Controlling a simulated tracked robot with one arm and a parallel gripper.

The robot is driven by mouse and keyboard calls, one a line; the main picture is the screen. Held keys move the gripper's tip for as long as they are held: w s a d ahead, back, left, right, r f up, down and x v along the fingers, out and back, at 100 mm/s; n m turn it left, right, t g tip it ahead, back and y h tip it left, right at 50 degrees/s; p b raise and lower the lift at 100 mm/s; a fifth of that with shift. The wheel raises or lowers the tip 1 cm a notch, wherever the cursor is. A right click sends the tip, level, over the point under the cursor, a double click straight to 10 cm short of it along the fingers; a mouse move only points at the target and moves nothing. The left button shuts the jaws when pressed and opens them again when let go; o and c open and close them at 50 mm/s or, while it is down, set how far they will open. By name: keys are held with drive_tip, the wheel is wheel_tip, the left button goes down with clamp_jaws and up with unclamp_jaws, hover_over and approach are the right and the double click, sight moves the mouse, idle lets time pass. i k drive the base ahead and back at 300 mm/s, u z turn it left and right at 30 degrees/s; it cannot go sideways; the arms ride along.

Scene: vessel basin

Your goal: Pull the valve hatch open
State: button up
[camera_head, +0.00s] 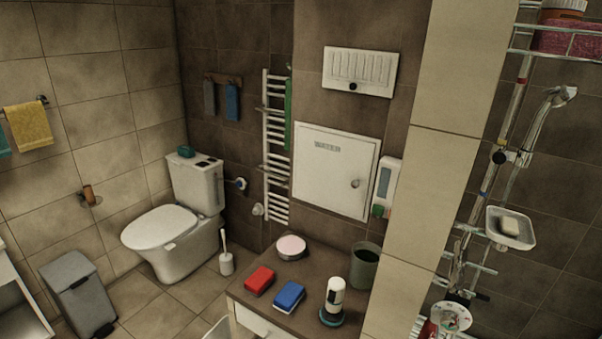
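The valve hatch (325,182) is a white square door on the brown tiled wall, right of the picture's middle. It lies flat in its frame and looks closed.
A white slatted panel (360,70) with a dark knob is above the hatch. A soap dispenser (386,187) hangs close to its right, a towel radiator (276,150) to its left. Below, a cabinet top (262,308) holds sponges, a cup (364,268) and a bottle (334,297).

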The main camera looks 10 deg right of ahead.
sight(334, 171)
drive_tip(key=u, duration=0.05)
drive_tip(key=i, duration=1.35)
drive_tip(key=z, duration=0.3)
